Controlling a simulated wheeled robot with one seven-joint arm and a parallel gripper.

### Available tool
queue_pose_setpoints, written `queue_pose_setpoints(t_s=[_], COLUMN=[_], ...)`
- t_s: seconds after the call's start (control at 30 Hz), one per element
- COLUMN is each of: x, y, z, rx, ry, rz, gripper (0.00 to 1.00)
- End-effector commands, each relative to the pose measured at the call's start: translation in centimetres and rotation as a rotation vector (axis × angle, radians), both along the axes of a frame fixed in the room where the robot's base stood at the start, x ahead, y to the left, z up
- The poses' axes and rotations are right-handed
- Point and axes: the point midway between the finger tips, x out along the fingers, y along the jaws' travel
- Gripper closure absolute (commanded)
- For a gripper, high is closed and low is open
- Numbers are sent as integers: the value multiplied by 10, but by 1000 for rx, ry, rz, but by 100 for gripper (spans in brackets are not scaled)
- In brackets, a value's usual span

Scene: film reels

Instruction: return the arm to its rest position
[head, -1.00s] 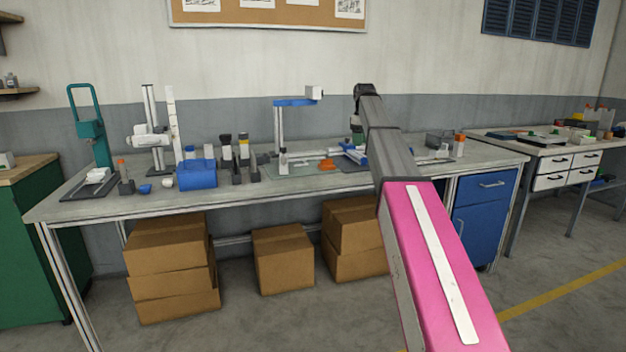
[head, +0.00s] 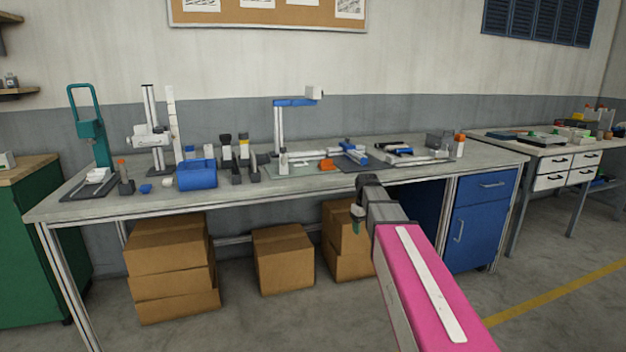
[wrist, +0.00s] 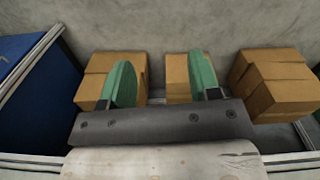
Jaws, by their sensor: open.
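My arm is folded low in the head view, its pink link rising from the bottom right. My gripper (head: 357,218) is at its far end, in front of the workbench's front edge and below the level of its top. In the wrist view my gripper (wrist: 160,82) shows two green fingers held wide apart with nothing between them. Cardboard boxes on the floor show behind the fingers, apart from them.
A blue drawer cabinet (head: 482,220) is right of my arm. Open floor lies in front.

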Motion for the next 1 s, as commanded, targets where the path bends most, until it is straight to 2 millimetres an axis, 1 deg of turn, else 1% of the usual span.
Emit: queue_pose_setpoints(t_s=[0.03, 0.1, 0.17, 0.3, 0.37, 0.4, 0.5, 0.6, 0.7, 0.77, 1.0], x=[-25, -47, -67, -114, -135, -149, -180, -204, -218, -223, -225], y=[0, 0, 0, 0, 0, 0, 0, 0, 0, 0, 0], z=[-20, -44, -64, -105, -120, -129, -150, -164, -172, -175, -177], rx=[0, 0, 0, 0, 0, 1, 0, 1, 2, 1, 2], ry=[4, 4, 3, 3, 3, 2, 2, 0, -1, -2, -4], rz=[-31, -79, -121, -217, -258, -285, -347, -397, -430, -441, -452], gripper=[43, 43, 43, 43, 43, 43, 43, 43, 43, 43, 43])
